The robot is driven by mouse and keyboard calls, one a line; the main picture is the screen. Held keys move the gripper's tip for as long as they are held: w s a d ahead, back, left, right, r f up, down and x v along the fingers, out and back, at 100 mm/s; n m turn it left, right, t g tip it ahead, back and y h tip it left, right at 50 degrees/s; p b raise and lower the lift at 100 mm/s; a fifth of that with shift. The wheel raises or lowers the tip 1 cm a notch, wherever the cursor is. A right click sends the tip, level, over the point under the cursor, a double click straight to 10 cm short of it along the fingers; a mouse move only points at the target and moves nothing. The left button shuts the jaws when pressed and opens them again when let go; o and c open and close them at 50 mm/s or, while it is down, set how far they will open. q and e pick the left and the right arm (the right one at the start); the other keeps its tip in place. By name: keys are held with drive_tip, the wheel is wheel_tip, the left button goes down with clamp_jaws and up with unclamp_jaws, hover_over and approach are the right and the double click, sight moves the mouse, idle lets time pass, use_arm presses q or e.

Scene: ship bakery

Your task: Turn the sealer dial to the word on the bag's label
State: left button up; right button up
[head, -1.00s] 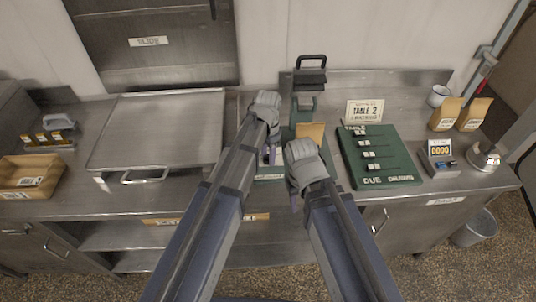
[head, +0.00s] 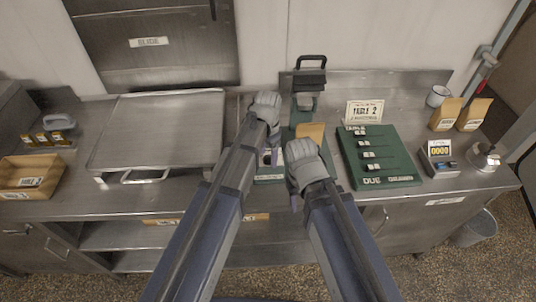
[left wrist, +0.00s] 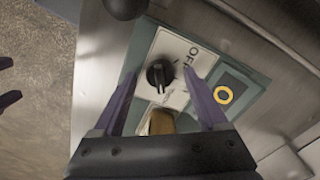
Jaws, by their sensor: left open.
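The green sealer (head: 307,103) stands at the counter's middle, partly hidden by my arms. In the left wrist view its black dial (left wrist: 159,74) sits on a white plate (left wrist: 178,54). "OFF" reads on the plate; other words are too small or covered. My left gripper (left wrist: 163,103) is open, its purple fingers either side of the plate's near part, apart from the dial. It also shows in the head view (head: 268,158). A brown paper bag (head: 312,131) stands at the sealer; its label is hidden. My right gripper (head: 296,202) is by the counter's front, its jaws unclear.
A green board (head: 385,182) with sliders and a "TABLE 2" card (head: 365,111) stand to the right. Two brown bags (head: 446,114), a mug (head: 438,95) and a metal pot (head: 485,157) are farther right. A yellow-ringed button (left wrist: 223,94) sits beside the dial plate.

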sight(268, 156)
use_arm(q)
wheel_tip(268, 156, up, 8)
drive_tip(key=p, duration=0.7)
drive_tip(key=shift+f, duration=0.1)
use_arm(e)
wheel_tip(268, 156, up, 8)
drive_tip(key=shift+f, duration=0.2)
use_arm(q)
drive_tip(key=shift+f, duration=0.1)
drive_tip(key=s+a+n, duration=1.1)
drive_tip(key=s+a, duration=0.1)
drive_tip(key=s, duration=0.1)
drive_tip(key=s+d+f+m+b, duration=0.2)
drive_tip(key=d+f+b, duration=0.1)
drive_tip(key=d, duration=0.2)
drive_tip(key=s+d+f+m+y+b, duration=0.1)
drive_tip(key=s+d+f+m+b, duration=0.1)
drive_tip(key=d+f+b, duration=0.2)
drive_tip(key=shift+s+d+f, duration=0.15)
drive_tip(key=shift+s+d, duration=0.2)
drive_tip(key=shift+d, duration=0.9)
use_arm(e)
wheel_tip(268, 156, down, 8)
drive_tip(key=shift+r, duration=0.25)
drive_tip(key=shift+c, duration=0.3)
